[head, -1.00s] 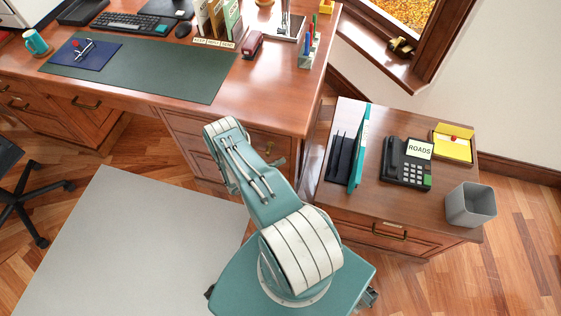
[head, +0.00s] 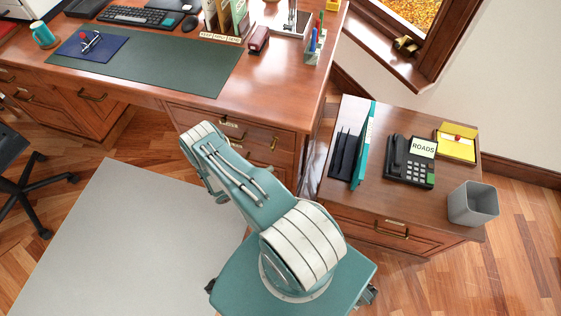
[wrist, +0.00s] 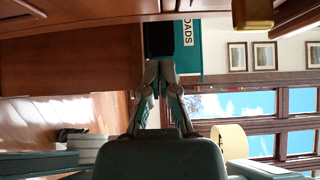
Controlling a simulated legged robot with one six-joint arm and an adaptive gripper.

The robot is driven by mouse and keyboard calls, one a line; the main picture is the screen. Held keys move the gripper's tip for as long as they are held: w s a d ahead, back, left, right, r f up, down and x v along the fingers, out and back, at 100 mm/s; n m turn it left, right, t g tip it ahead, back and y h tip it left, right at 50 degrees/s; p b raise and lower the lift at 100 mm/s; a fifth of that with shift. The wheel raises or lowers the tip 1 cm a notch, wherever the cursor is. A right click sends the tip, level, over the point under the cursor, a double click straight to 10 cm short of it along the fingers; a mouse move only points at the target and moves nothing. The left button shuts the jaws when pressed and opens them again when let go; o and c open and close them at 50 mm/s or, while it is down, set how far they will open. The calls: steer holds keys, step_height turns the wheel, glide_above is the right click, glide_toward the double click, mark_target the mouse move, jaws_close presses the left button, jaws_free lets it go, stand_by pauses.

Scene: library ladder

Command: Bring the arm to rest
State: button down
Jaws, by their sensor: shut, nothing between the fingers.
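My gripper (wrist: 162,75) shows in the wrist view with its two fingers together and nothing between them. Its tips point up in the picture, just below a dark and teal item lettered "OADS" (wrist: 188,30); I see no clear contact. In the head view my teal arm with white bands (head: 235,185) leans up and left from its base, over the floor in front of the large desk (head: 280,105). My gripper is hidden there behind the arm.
A pale mat (head: 130,240) lies clear at left. An office chair (head: 25,190) stands far left.

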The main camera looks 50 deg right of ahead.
steer(key=v, duration=0.5)
steer(key=shift+w+f, duration=0.1)
steer(key=w+a+r+m+g+y, duration=0.15)
steer(key=w+r+m+y, duration=0.45)
steer(key=r, duration=1)
steer(key=w+a+r+m+t+y, duration=0.1)
steer(key=a+r+m+y, duration=0.15)
steer(key=r+m, duration=0.45)
steer(key=w+a+r+m+t+y, duration=0.1)
steer(key=a+r+m+t, duration=0.2)
steer(key=r, duration=0.9)
steer(key=s+a+r+m+t+y, duration=0.3)
steer(key=s+a+r+m+t, duration=0.2)
steer(key=r, duration=0.5)
steer(key=s+a+r+m+t+y, duration=0.4)
steer(key=s+a+r+m, duration=0.4)
steer(key=s+r+m, duration=0.2)
steer(key=shift+s+r+t, duration=0.55)
steer(key=shift+s+r, duration=0.2)
steer(key=shift+s, duration=0.55)
